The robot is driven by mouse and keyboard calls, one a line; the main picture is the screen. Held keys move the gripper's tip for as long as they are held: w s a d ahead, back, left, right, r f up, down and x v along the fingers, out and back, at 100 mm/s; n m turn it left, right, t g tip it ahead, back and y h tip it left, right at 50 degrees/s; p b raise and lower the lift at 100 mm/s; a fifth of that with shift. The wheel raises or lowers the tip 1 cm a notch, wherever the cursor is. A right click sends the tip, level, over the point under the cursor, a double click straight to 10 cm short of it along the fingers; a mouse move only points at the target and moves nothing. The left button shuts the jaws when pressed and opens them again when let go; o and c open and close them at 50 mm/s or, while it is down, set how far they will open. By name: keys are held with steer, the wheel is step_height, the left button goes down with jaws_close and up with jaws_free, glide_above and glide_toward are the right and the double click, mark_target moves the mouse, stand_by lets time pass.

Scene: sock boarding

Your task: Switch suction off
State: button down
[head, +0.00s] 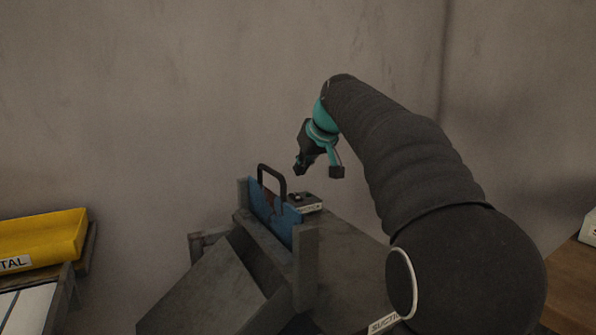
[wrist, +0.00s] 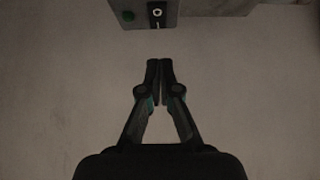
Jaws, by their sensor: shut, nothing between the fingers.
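A grey box (wrist: 147,24) shows at the top edge of the wrist view. It has a dark green round spot (wrist: 128,15) and a black switch plate (wrist: 157,14) with a pale ring and a thin pale line below it. My gripper (wrist: 160,65) is shut and empty, its fingertips apart from the box and below it in the picture. In the head view my gripper (head: 300,169) hangs above a small dark box with a pale label (head: 305,203). A label that seems to start "SUCTI" (head: 383,323) is partly hidden by my arm.
A blue board with a black handle (head: 271,210) stands between grey posts on the bench (head: 345,255). A yellow bin (head: 45,237) is at the left. A brown surface (head: 572,285) is at the right. The wall behind is bare.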

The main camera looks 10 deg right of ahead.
steer(key=s+f+v, duration=0.1)
steer(key=v, duration=0.6)
steer(key=shift+s+d, duration=0.2)
steer(key=shift+s, duration=0.15)
steer(key=shift+r, duration=0.1)
